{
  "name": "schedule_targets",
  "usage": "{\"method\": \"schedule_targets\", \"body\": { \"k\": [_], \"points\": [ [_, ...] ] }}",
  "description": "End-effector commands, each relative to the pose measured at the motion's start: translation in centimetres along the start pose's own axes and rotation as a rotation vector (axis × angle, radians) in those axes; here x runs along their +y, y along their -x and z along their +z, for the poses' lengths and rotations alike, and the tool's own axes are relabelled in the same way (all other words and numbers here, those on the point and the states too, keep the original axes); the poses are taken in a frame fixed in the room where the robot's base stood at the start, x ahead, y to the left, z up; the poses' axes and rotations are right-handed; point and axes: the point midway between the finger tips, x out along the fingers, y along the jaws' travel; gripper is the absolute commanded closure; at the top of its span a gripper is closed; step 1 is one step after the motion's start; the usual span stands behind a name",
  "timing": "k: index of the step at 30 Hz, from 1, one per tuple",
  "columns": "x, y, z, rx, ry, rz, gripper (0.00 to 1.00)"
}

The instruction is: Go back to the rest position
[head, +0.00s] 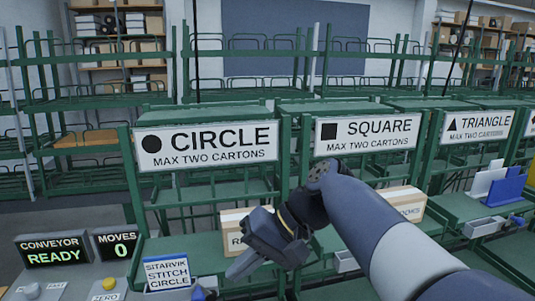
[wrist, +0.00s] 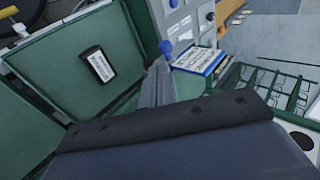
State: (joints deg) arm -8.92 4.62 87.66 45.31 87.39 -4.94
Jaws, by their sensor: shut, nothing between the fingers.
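My gripper (head: 240,266) is shut and empty. In the head view it hangs in front of the green rack's circle bay, at the lower middle, with its fingers pointing down and left. My arm reaches to it from the lower right. The gripper partly covers a carton (head: 232,219) in the circle bay; I cannot tell the exact gap between them. In the wrist view the closed fingers (wrist: 158,84) point up the picture, with nothing between them.
Signs read circle (head: 206,145), square (head: 367,132) and triangle (head: 478,125). Another carton (head: 408,200) sits in the square bay. The conveyor display (head: 54,250) reads ready; the moves display (head: 116,244) reads 0. A stitch circle card (head: 167,272) stands left of my gripper.

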Motion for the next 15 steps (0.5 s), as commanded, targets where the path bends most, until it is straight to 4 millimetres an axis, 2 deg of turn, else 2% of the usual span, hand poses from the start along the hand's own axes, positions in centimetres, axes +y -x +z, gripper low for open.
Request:
{"method": "schedule_targets", "body": {
  "k": [5, 15],
  "points": [
    [0.01, 1.13, -0.03, 0.001, -0.001, 0.001, 1.00],
    [0.02, 1.21, -0.01, 0.000, -0.001, 0.002, 1.00]
  ]
}}
